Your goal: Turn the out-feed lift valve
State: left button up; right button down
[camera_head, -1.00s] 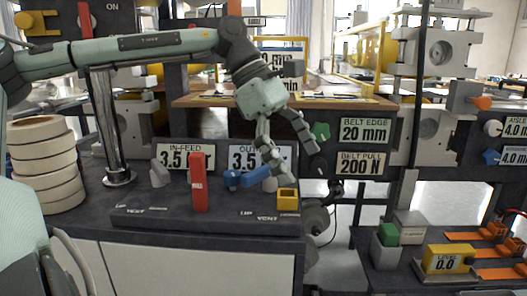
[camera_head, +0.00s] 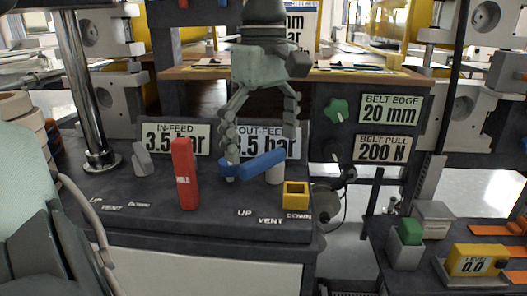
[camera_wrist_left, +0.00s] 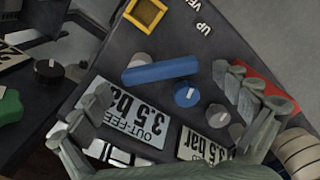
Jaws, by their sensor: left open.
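The out-feed lift valve is a blue lever (camera_head: 262,160) on the dark console, behind the UP, VENT and DOWN labels. It points right from its round pivot and also shows in the left wrist view (camera_wrist_left: 160,72). My left gripper (camera_head: 260,152) is open above and around the blue lever, pointing down. One finger is near the pivot, the other behind the lever's right part. In the left wrist view, the open fingers (camera_wrist_left: 162,82) stand on either side of the lever. I cannot tell whether they touch it. My right gripper is out of view.
Behind are the in-feed gauge (camera_head: 176,137) and out-feed gauge (camera_head: 282,147). A green knob (camera_head: 337,110) is at right.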

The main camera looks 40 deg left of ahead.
pick_arm(q)
jog(key=shift+f, duration=0.75)
jog(key=c, duration=1.6)
